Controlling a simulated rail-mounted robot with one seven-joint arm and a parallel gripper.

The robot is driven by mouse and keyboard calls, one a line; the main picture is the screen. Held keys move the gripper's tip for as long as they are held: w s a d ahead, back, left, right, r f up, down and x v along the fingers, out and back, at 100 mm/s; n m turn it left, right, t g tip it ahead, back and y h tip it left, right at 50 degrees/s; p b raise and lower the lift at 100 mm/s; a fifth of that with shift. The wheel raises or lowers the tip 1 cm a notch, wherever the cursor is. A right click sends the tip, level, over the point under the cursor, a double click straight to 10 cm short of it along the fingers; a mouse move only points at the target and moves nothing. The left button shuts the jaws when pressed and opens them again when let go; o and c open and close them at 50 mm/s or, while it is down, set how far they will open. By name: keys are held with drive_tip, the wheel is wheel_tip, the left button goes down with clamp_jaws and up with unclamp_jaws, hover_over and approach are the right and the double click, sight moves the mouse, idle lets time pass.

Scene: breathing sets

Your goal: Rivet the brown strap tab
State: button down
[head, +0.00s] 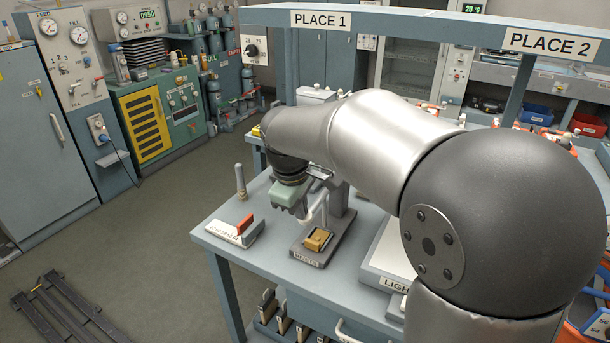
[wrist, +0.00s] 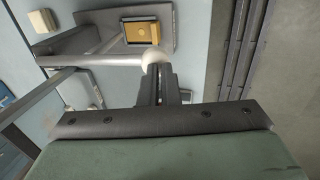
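The brown strap tab (head: 318,240) lies on the dark base of the rivet press (head: 310,254) on the bench. In the wrist view the tab (wrist: 139,32) is at the top centre on the press base. The press has a pale lever (head: 318,210) ending in a cream knob (wrist: 155,57). My gripper (wrist: 160,70) has its dark fingers close together, with the knob right at their tips. The fingers look shut with nothing between them; whether they touch the knob is unclear. In the head view my gripper (head: 300,212) is beside the press, and the fingers are partly hidden.
A white labelled stand with an orange piece (head: 245,224) and an upright peg (head: 241,182) are left of the press. A light box (head: 388,262) is to its right, partly behind my arm. The blue bench (head: 268,262) has bare room at its front left.

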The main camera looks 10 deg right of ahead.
drive_tip(key=shift+s+d+f, duration=0.15)
drive_tip(key=shift+s+f, duration=0.05)
drive_tip(key=shift+f, duration=0.35)
drive_tip(key=a+p+v, duration=0.1)
drive_tip(key=p+v, duration=0.1)
drive_tip(key=v, duration=1.3)
drive_tip(key=shift+p, duration=0.4)
drive_tip(key=shift+f, duration=0.1)
